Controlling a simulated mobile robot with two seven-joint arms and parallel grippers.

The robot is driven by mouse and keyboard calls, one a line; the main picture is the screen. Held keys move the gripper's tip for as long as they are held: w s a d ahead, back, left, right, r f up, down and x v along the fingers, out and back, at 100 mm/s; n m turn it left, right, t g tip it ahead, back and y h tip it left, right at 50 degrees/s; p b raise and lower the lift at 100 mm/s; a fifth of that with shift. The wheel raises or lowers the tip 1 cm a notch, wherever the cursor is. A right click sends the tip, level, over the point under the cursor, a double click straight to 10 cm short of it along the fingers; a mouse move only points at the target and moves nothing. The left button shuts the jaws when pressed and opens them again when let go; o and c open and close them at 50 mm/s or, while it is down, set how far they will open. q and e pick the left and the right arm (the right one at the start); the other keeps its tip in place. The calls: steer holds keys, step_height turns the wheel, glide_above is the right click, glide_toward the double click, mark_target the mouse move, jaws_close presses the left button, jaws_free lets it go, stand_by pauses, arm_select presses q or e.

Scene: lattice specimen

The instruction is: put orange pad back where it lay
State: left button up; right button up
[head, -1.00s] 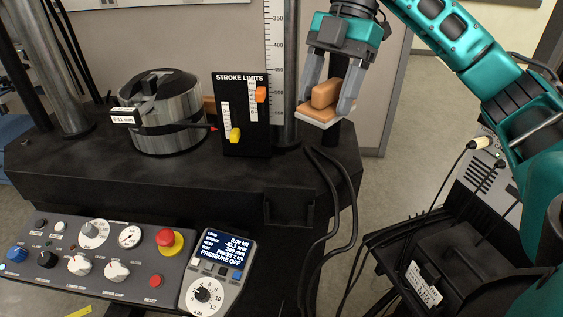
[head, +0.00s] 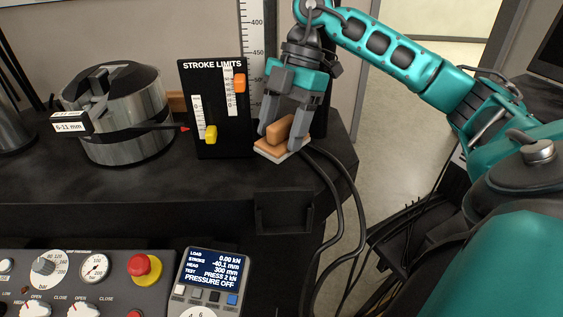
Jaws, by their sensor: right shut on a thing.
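The orange pad (head: 281,147) is a tan-orange block on a flat base with a pale underside. It is between the fingers of my right gripper (head: 284,132), which is shut on its raised block. The pad is low at the right end of the dark machine table (head: 110,193), just right of the stroke limits panel (head: 219,143). I cannot tell whether its underside touches the table. My left gripper is not in view.
A metal cylinder (head: 147,128) with a dark strap and a 6-11 mm label stands left of the panel. Black cables (head: 338,190) loop over the table's right edge. A control panel (head: 66,268) and a display unit (head: 213,268) are in front.

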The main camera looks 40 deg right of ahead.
step_height(320, 180, down, 7)
steer(key=shift+r+b, duration=0.2)
steer(key=shift+b, duration=0.25)
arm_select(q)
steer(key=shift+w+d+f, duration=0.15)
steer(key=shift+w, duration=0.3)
arm_select(e)
steer(key=o, duration=1)
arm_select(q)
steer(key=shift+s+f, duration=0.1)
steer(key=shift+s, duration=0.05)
arm_select(e)
steer(key=p+v, duration=0.1)
steer(key=v, duration=0.5)
steer(key=shift+d+r, duration=0.1)
steer(key=shift+r, duration=0.25)
steer(key=shift+d+r, duration=0.2)
steer(key=shift+r, duration=0.25)
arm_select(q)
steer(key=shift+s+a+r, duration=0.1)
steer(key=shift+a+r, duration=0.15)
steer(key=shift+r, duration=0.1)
